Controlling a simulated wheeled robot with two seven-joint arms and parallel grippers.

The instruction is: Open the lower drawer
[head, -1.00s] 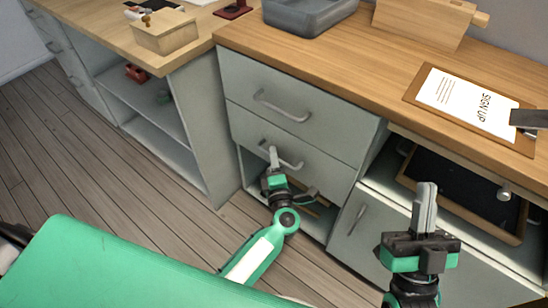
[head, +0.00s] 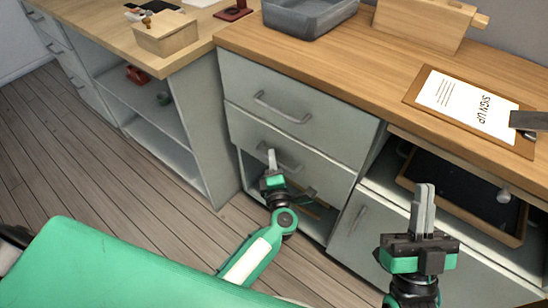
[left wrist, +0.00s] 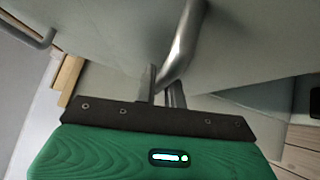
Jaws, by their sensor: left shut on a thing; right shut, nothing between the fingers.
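The lower drawer (head: 318,172) is the second pale grey front of the middle cabinet, below the upper drawer (head: 243,85). Its grey bar handle (head: 288,164) is partly hidden behind my left gripper (head: 271,160). In the left wrist view the handle (left wrist: 186,38) runs down to the fingers of my left gripper (left wrist: 164,88), which are shut on it. The drawer front looks at most slightly out from the cabinet. My right gripper (head: 424,208) points up, shut and empty, at the right, apart from the drawer.
An open compartment lies below the lower drawer. To the right are a cupboard door (head: 352,228) and a dark-bottomed wooden tray (head: 455,190). The countertop (head: 350,75) holds a grey bin (head: 308,16) and a clipboard (head: 470,100). Floor (head: 95,185) at left is clear.

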